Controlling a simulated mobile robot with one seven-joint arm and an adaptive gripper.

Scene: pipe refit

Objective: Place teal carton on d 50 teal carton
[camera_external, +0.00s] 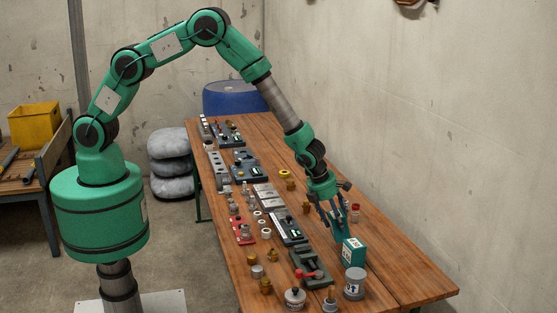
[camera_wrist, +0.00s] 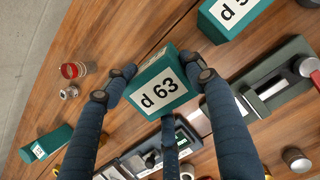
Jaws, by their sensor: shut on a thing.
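In the wrist view, my gripper (camera_wrist: 156,68) is shut on a teal carton (camera_wrist: 150,70) with a white label reading "d 63". A second teal carton (camera_wrist: 208,22) stands apart at the top right. Its label begins "d 5" and is cut off by the frame edge. In the external view, my gripper (camera_external: 332,212) is low over the right side of the bench. A teal carton with white labels (camera_external: 346,257) shows just below the fingers; I cannot tell from this view which carton it is. The gap under the held carton is hidden.
A red-topped jar (camera_wrist: 72,70) and another teal block (camera_wrist: 52,141) lie left in the wrist view. Bare wood lies along the wall side.

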